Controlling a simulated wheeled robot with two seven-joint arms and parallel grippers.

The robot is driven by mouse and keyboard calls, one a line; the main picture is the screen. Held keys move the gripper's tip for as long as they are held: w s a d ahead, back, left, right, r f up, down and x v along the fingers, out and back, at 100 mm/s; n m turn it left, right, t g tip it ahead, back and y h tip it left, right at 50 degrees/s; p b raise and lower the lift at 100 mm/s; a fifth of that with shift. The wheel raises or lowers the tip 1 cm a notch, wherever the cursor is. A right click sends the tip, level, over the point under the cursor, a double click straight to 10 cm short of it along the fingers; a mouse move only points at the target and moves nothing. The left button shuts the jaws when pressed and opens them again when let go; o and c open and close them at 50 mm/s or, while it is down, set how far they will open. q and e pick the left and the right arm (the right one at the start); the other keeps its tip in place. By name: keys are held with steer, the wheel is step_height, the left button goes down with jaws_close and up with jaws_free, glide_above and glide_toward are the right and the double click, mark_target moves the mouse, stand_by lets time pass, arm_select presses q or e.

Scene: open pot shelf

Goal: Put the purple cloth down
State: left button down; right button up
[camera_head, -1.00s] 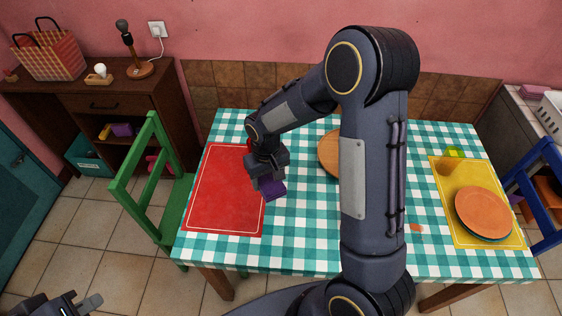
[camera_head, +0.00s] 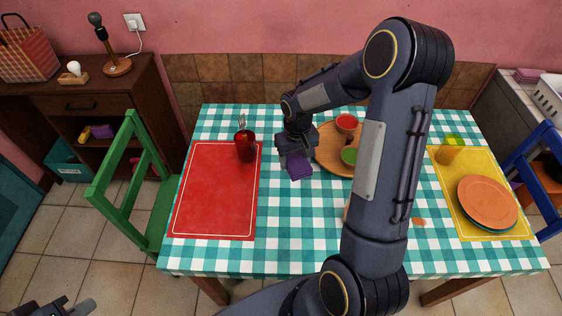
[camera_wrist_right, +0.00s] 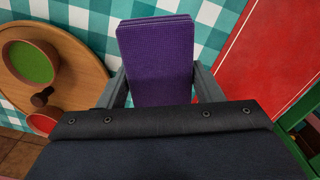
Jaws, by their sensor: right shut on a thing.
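The purple cloth (camera_head: 301,168) is a folded block in my right gripper (camera_head: 296,157), above the checked table (camera_head: 300,225) between the red placemat and the round wooden board. In the right wrist view the cloth (camera_wrist_right: 157,60) sits between the two fingers of my right gripper (camera_wrist_right: 158,85), which are shut on it. Whether the cloth touches the table cannot be told. My left gripper (camera_head: 72,308) shows only in part at the bottom left corner, away from the table; its jaws are not clear.
A red placemat (camera_head: 212,200) with a red cup (camera_head: 245,147) is at the left. A wooden board (camera_head: 328,150) with small bowls is right of the cloth. A yellow placemat (camera_head: 450,205) holds stacked plates (camera_head: 487,202). A green chair (camera_head: 125,170) stands left. Checked cloth between placemat and board is clear.

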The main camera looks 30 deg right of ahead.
steer(key=w+f+b, duration=0.1)
steer(key=w+f, duration=0.2)
steer(key=w, duration=0.1)
steer(key=w+f+b, duration=0.2)
steer(key=w+f, duration=0.2)
steer(key=shift+d, duration=0.1)
steer(key=f, duration=0.1)
steer(key=f+b, duration=0.2)
steer(key=shift+w+f, duration=0.25)
steer(key=shift+f, duration=0.15)
steer(key=shift+r, duration=0.1)
